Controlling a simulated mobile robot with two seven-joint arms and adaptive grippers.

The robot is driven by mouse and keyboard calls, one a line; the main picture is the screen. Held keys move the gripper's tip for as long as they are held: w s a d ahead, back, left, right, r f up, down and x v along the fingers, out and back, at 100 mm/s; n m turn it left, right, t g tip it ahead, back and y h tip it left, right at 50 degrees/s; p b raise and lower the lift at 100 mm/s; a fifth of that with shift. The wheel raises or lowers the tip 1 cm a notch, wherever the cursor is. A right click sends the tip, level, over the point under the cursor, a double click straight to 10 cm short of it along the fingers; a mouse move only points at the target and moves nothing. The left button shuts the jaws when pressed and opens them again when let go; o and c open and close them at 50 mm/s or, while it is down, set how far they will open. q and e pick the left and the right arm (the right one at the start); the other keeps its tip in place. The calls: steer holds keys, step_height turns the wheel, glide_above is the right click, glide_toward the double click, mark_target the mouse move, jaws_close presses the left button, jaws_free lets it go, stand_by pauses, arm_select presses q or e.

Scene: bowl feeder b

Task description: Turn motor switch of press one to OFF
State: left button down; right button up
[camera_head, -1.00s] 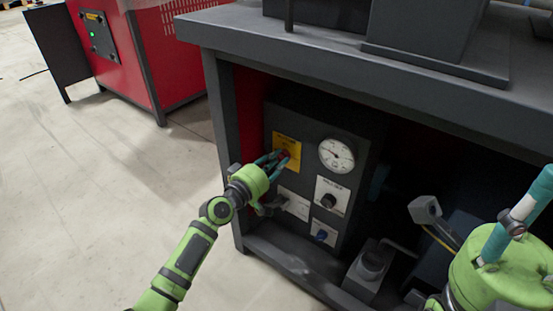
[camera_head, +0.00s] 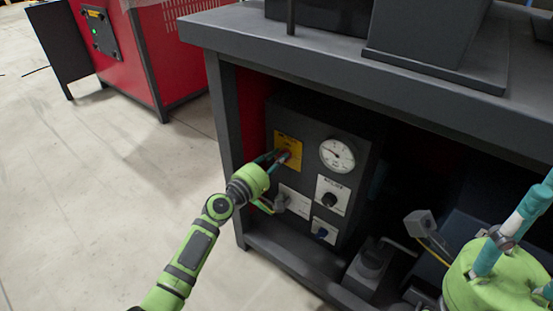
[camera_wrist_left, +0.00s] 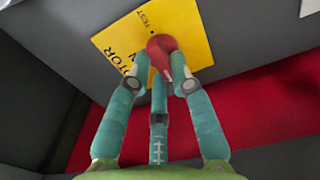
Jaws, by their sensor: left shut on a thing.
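The motor switch is a red knob (camera_wrist_left: 166,54) on a yellow plate (camera_head: 289,152) that reads "MOTOR" and "TEST" in the left wrist view. The plate is on the dark control panel (camera_head: 300,116) under the press table. My left gripper (camera_head: 279,158) is at the knob, its teal fingers closed on it; it also shows in the left wrist view (camera_wrist_left: 162,80). The fingers hide part of the knob. My right gripper (camera_head: 512,235) is at the right edge of the head view, partly cut off, and its fingertips do not show clearly.
The table top (camera_head: 440,90) overhangs the panel. A dark pedal-like box (camera_head: 372,265) stands at lower right. The floor at left is clear.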

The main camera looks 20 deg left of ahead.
stand_by(0.4)
arm_select(q)
steer(key=c, duration=1.1)
jaws_free()
steer(key=v, duration=1.2)
